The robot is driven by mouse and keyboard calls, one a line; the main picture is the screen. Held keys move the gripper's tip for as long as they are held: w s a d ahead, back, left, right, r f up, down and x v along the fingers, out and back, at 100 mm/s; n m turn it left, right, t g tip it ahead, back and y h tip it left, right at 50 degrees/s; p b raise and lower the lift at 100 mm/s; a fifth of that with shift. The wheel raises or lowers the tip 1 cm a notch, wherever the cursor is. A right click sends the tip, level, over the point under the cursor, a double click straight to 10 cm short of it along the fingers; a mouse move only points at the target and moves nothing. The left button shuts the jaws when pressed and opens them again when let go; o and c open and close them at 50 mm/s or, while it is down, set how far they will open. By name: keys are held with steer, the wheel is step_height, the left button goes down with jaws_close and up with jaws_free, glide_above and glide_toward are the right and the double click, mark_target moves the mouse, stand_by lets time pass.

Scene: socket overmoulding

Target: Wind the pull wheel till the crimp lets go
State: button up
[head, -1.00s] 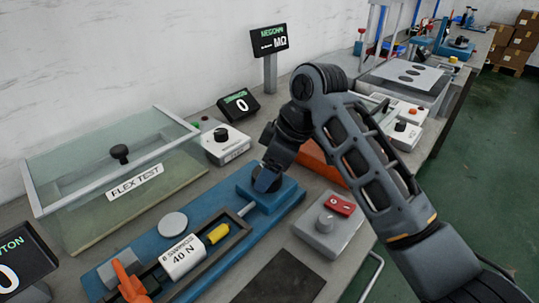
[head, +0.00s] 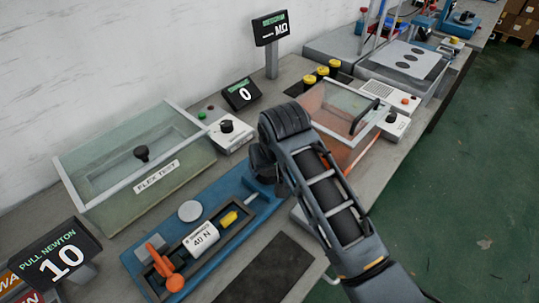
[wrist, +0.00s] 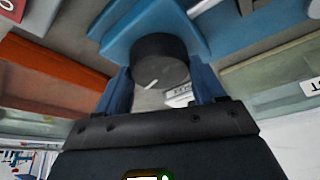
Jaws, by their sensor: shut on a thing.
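The pull wheel (wrist: 158,60) is a dark round knob with a white mark, on a blue block in the wrist view. My gripper (wrist: 163,80) is shut on it, one blue finger on each side. In the head view my arm hides the wheel and fingertips. The blue pull rig (head: 226,179) holds a rod, a yellow piece (head: 228,218), a white block marked 40 N (head: 202,238) and an orange lever (head: 174,283). I cannot tell which part is the crimp. The PULL NEWTON display (head: 62,259) reads 10.
A clear FLEX TEST box (head: 135,165) stands left of the rig. Behind are a control box with a knob (head: 228,131), a small display reading 0 (head: 241,94) and a MΩ display (head: 271,27). A dark mat (head: 268,268) lies in front.

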steer(key=m+p, duration=0.1)
steer(key=m+h, duration=0.1)
steer(key=m, duration=0.1)
steer(key=shift+a+r+m+p, duration=0.1)
steer(key=shift+a+m+p, duration=0.05)
steer(key=shift+m+p, duration=0.2)
steer(key=shift+m+h, duration=0.9)
steer(key=shift+m, duration=0.75)
steer(key=o, duration=1)
steer(key=shift+b+v, duration=0.3)
steer(key=shift+v, duration=3.5)
steer(key=shift+s+a, duration=0.1)
steer(key=shift+s, duration=0.05)
